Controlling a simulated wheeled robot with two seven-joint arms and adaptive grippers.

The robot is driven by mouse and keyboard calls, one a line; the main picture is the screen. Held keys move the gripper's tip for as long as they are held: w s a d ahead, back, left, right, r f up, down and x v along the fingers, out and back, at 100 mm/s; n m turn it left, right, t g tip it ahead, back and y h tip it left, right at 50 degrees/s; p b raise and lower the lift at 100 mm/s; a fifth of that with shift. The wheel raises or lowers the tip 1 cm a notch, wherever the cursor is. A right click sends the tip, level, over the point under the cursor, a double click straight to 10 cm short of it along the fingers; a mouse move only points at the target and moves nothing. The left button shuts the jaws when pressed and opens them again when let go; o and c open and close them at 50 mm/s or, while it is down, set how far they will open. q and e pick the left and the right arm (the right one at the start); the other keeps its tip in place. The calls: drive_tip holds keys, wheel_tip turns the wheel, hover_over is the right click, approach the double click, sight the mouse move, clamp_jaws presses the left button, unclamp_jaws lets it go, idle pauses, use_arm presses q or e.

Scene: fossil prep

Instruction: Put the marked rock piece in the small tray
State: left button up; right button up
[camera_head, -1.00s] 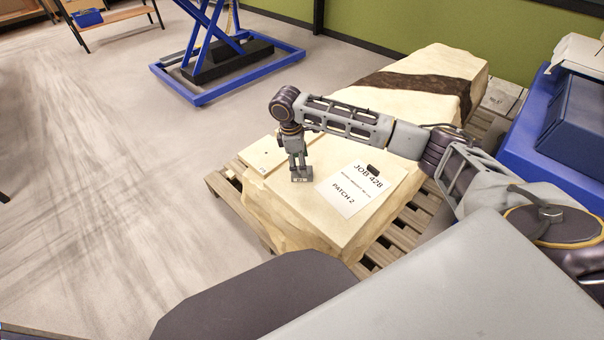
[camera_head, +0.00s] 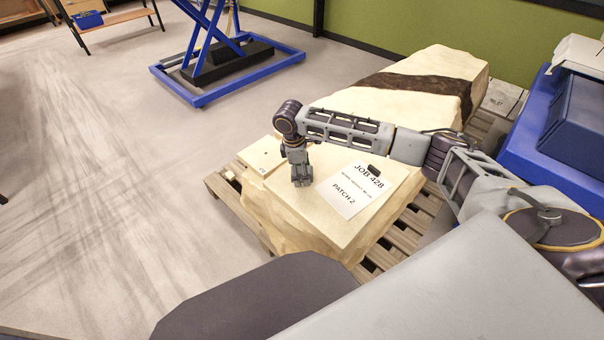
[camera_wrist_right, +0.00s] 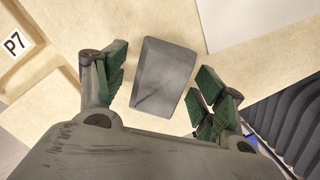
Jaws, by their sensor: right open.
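The rock piece (camera_wrist_right: 163,78) is a grey block with a dark crack line. In the right wrist view it lies on the pale stone top, between the spread fingers of my right gripper. A gap shows on each side of it, so I see no grip on it. In the head view my right gripper (camera_head: 302,182) points down, low over the slab, and mostly hides the piece. The small tray (camera_head: 261,157) is a pale, shallow piece just left of the gripper. Its corner with a P7 label (camera_wrist_right: 14,44) shows in the wrist view. My left gripper is out of view.
A white sheet reading JOB 428, PATCH 2 (camera_head: 349,195) lies right of the gripper with a small dark block (camera_head: 374,169) on it. The large stone (camera_head: 300,225) rests on a wooden pallet (camera_head: 425,212). A blue machine (camera_head: 560,130) stands at right.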

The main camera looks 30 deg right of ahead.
drive_tip(key=shift+c, duration=0.3)
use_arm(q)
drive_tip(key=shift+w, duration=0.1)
use_arm(e)
drive_tip(key=c, duration=1.3)
drive_tip(key=shift+r, duration=0.2)
drive_tip(key=shift+r, duration=0.45)
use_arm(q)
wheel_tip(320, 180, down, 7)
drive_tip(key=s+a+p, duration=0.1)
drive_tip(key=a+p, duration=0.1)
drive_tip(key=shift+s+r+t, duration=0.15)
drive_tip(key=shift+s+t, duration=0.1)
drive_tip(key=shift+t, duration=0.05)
use_arm(e)
drive_tip(key=shift+r, duration=4.4)
